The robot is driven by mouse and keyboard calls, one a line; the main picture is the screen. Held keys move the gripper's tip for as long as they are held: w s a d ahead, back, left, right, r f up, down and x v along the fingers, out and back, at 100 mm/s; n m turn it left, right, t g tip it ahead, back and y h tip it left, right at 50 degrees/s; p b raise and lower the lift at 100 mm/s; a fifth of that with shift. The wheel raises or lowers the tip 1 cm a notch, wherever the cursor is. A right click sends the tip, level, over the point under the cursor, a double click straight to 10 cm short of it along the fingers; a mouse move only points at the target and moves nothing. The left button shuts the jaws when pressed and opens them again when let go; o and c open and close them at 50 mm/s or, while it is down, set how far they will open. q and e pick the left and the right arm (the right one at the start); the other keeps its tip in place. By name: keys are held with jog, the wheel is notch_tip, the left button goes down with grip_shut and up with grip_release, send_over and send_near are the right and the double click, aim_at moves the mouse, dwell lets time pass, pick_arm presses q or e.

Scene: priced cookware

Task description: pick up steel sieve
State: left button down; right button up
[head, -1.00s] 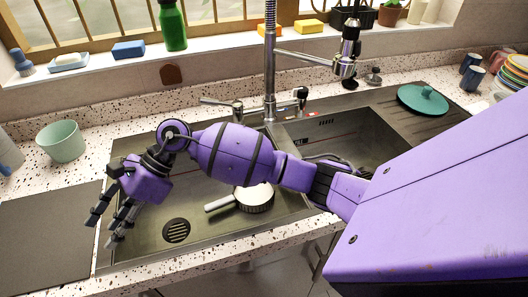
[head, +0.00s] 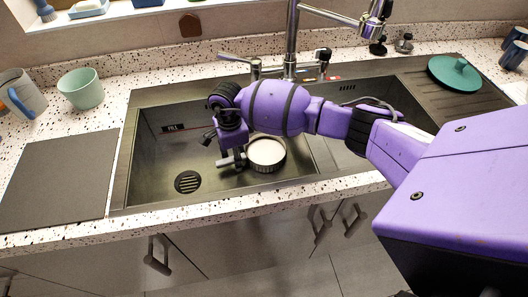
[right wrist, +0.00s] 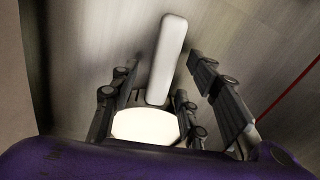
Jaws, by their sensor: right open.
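The steel sieve (head: 266,154) lies in the left basin of the sink (head: 150,165). It looks like a round pan with a pale inside and dark ribbed side, its short grey handle pointing left. My right gripper (head: 228,150) points down into the basin over the handle, partly hidden by my own wrist. In the right wrist view the light handle (right wrist: 168,55) runs between the spread fingers, with gaps on both sides, and the bright sieve bowl (right wrist: 146,126) shows below it. The fingers are open; contact with the handle cannot be told. My left gripper is not in view.
A tall faucet (head: 291,45) stands behind the sink. A teal lid (head: 455,73) lies on the drainboard at right. A mint cup (head: 80,88), a mug (head: 22,95) and a dark board (head: 60,180) are on the left counter. The basin's left part is clear around its drain (head: 188,181).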

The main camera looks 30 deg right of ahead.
jog(key=shift+f, duration=0.75)
grip_shut()
jog(key=shift+w+r, duration=0.1)
jog(key=shift+r, duration=0.05)
jog(key=shift+w+r, duration=0.1)
jog(key=shift+r, duration=4.9)
jog(key=shift+r, duration=0.1)
